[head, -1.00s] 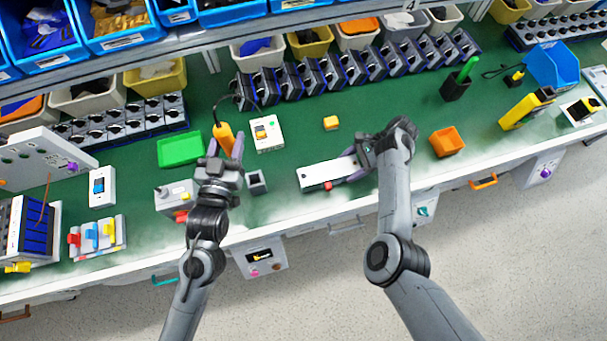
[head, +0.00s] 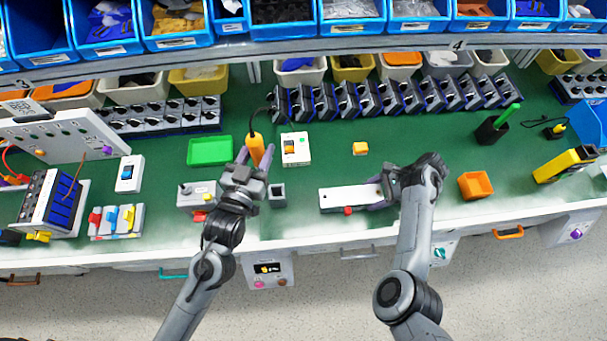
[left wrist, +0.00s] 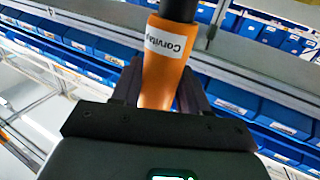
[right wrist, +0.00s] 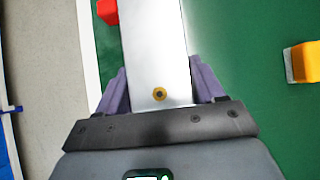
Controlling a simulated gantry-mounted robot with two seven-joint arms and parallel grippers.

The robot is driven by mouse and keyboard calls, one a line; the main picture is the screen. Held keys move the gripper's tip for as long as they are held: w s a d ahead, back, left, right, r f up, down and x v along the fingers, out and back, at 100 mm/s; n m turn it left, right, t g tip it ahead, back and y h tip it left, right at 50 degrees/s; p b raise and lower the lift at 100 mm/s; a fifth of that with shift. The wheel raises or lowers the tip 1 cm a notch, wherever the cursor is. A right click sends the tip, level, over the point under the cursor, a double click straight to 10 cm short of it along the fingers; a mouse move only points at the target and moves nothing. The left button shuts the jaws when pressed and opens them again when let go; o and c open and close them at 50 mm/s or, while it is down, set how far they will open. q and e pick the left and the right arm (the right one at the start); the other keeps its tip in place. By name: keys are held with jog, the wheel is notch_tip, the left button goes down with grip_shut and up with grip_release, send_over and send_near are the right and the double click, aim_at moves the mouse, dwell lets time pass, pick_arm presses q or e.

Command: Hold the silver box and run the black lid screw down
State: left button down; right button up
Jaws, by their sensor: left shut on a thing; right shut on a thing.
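The silver box (head: 350,196) lies flat and lengthwise near the bench's front edge. My right gripper (head: 386,190) is shut across its right end. In the right wrist view the purple-grey fingers lie on both sides of the box (right wrist: 157,45). A small brass-ringed dark round spot (right wrist: 158,94) shows on its top near the fingers; I cannot tell whether it is the black lid screw. My left gripper (head: 256,166) is shut on an orange screwdriver (head: 256,148), apart from the box. In the left wrist view the orange handle (left wrist: 163,70) carries a white label.
A red piece (head: 348,210) sits at the box's front side. A small grey block (head: 277,194) stands between left gripper and box. Black-faced units line the back.

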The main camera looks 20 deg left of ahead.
pick_arm(q)
jog(key=w+d+m+g+h, duration=0.15)
jog(key=d+m+h, duration=0.6)
jog(key=d, duration=0.95)
jog(key=shift+n+g+h, duration=0.35)
jog(key=shift+n+h, duration=0.4)
jog(key=shift+d+f, duration=0.1)
jog(key=shift+f, duration=2.15)
